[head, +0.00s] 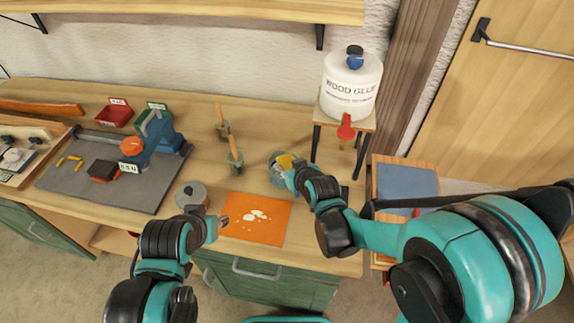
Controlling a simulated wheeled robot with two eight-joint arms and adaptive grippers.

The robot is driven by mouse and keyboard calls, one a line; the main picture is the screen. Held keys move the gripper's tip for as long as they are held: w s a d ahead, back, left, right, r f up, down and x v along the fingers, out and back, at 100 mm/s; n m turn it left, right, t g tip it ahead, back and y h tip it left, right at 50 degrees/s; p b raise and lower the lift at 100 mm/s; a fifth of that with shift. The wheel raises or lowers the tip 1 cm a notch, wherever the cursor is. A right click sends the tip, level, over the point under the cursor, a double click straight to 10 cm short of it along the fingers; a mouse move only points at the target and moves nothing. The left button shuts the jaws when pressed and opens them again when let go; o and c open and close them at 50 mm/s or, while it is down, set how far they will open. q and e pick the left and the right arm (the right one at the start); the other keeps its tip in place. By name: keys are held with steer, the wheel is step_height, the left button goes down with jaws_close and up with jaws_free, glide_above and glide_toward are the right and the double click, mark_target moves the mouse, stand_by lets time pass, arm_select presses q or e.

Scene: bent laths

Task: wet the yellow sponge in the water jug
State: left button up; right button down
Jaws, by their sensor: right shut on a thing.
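The yellow sponge (285,161) is at the mouth of a blue-grey round vessel (275,178), which looks like the water jug, near the right end of the bench. My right gripper (289,169) is shut on the sponge and hides part of it and of the jug. I cannot tell how deep the sponge is or see the water level. My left gripper (220,222) is low over the bench's front, beside the left edge of an orange sheet. Its fingers are too small to tell whether they are open.
The orange sheet (262,228) with white spots lies in front of the jug. A grey tin (184,197) stands left of it. A wood glue bottle (345,103) is on a stand at right. A blue vise (158,140) is at left.

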mark_target(288, 164)
steer(key=shift+s+d+f, duration=0.1)
stand_by(0.4)
steer(key=shift+r+p, duration=2.8)
steer(key=shift+r, duration=0.7)
step_height(288, 164, up, 4)
steer(key=p, duration=0.3)
